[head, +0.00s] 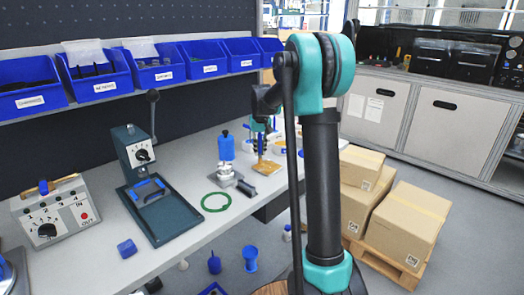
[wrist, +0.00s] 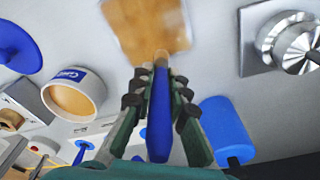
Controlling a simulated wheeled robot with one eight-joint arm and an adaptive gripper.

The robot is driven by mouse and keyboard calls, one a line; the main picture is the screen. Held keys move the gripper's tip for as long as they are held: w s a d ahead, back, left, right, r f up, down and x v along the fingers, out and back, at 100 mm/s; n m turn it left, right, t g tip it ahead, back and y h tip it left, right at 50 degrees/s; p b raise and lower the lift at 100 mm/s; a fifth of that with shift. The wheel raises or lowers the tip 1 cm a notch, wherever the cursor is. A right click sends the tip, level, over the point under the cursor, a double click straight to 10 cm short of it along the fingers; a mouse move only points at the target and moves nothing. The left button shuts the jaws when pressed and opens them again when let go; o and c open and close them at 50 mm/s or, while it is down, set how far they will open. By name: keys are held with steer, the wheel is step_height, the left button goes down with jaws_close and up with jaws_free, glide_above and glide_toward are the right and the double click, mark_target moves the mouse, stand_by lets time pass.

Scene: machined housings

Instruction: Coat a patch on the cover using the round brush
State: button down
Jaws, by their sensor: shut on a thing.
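My gripper (wrist: 160,88) is shut on the blue handle of the round brush (wrist: 158,120), which lies between the two fingers in the wrist view. The brush's pale tip points at the near edge of a flat, square, tan-orange piece (wrist: 145,22) with pale edges, seemingly the cover. Whether the tip touches it I cannot tell. In the head view my gripper (head: 259,135) is above the tan piece (head: 266,167) on the bench; the brush is hard to make out there. A white tub (wrist: 88,78) with orange-tan contents stands to the left in the wrist view.
A silver machined part (wrist: 300,42) on a grey plate and a blue cylinder (wrist: 228,130) are to the right in the wrist view. A green ring (head: 216,202) and a press (head: 150,190) stand left on the bench. Boxes (head: 400,220) on a pallet are at right.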

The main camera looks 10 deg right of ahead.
steer(key=shift+s+a, duration=0.25)
steer(key=shift+a, duration=0.1)
steer(key=shift+s+d, duration=0.55)
steer(key=shift+s, duration=0.3)
steer(key=shift+s+d, duration=0.6)
steer(key=shift+s, duration=0.2)
steer(key=shift+s+d, duration=0.55)
steer(key=shift+s, duration=0.3)
steer(key=shift+s+a, duration=0.3)
steer(key=shift+a, duration=0.15)
steer(key=shift+w+a+f, duration=0.1)
steer(key=shift+w+a, duration=0.5)
steer(key=shift+w, duration=0.2)
steer(key=shift+w+a+r, duration=0.1)
steer(key=shift+w+a, duration=0.45)
steer(key=shift+w, duration=0.3)
steer(key=shift+w+a+f, duration=0.1)
steer(key=shift+w+a, duration=0.5)
steer(key=shift+w, duration=0.2)
step_height(320, 180, up, 6)
